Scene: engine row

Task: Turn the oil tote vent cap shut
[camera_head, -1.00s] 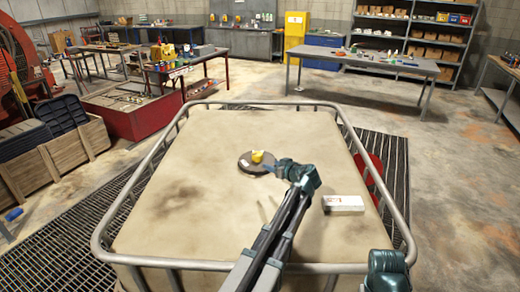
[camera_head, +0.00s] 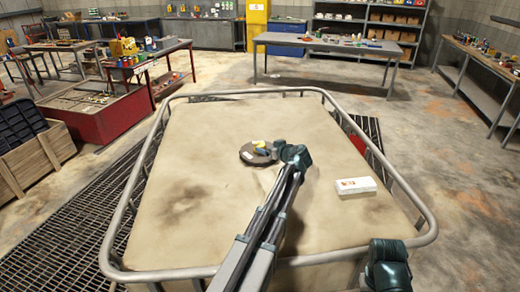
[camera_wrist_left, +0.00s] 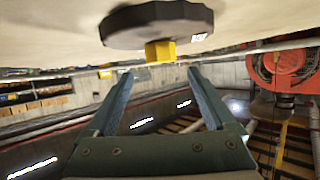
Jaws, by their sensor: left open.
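The tote's vent cap is a small yellow block (camera_head: 261,145) on a dark round lid (camera_head: 247,156), on top of the pale oil tote (camera_head: 190,140). My left gripper (camera_head: 269,151) is close beside the yellow cap, on its right. In the left wrist view the gripper (camera_wrist_left: 160,74) is open and empty. The yellow cap (camera_wrist_left: 160,51) is in line with the gap between the fingertips, just beyond them; I see no contact. The lid (camera_wrist_left: 157,24) fills the top of that view. Part of my right arm shows at the lower right, with no fingers visible.
A metal tube rail (camera_head: 135,200) runs around the tote's top. A white box (camera_head: 356,186) lies on the tote, right of my left arm. The tote's top left of the lid is clear. Workbenches (camera_head: 330,42) and shelves stand farther back.

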